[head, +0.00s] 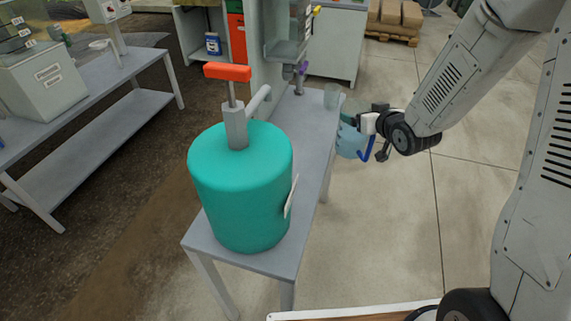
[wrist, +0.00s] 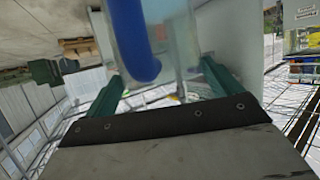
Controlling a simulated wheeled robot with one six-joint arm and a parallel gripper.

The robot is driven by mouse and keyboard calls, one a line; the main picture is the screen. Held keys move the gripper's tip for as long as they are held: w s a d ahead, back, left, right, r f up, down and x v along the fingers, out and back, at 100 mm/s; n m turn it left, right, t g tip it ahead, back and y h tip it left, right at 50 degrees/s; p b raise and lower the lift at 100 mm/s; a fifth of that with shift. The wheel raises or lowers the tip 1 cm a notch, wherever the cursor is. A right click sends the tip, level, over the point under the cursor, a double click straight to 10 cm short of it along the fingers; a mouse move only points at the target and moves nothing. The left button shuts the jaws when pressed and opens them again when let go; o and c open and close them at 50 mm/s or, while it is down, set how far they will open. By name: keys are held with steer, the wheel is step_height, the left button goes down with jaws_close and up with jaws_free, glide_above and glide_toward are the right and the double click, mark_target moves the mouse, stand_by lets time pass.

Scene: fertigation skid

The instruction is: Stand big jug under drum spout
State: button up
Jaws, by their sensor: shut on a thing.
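The big jug (head: 349,143) is clear and pale blue with a blue handle (head: 367,150). My gripper (head: 352,121) is shut on it and holds it off the bench's right side, over the floor. In the wrist view the jug (wrist: 172,35) is between the two green fingers (wrist: 160,85), with its blue handle (wrist: 136,40) toward the camera. The teal drum (head: 240,190) stands on the narrow bench, left of the jug. Its pump has an orange handle (head: 228,71) and a grey spout (head: 258,102) pointing away to the upper right.
The narrow grey bench (head: 313,130) has free top beyond the drum. A small clear cup (head: 332,95) stands near its far right edge, close to my gripper. A grey panel and dispenser (head: 286,50) rise at the bench's back. Another bench (head: 90,85) is at left.

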steer(key=s+a+r+n+g+y, duration=0.2)
steer(key=s+a+n+g+y, duration=0.3)
steer(key=s, duration=0.3)
steer(key=s+a+r+n+g+y, duration=0.2)
steer(key=s+a+n+g+y, duration=0.1)
steer(key=s+a+n+y, duration=0.3)
steer(key=w+a+f+h, duration=0.1)
steer(key=w+a+f, duration=0.4)
steer(key=w+a, duration=0.4)
steer(key=shift+w+a+f, duration=0.2)
steer(key=shift+a, duration=0.95)
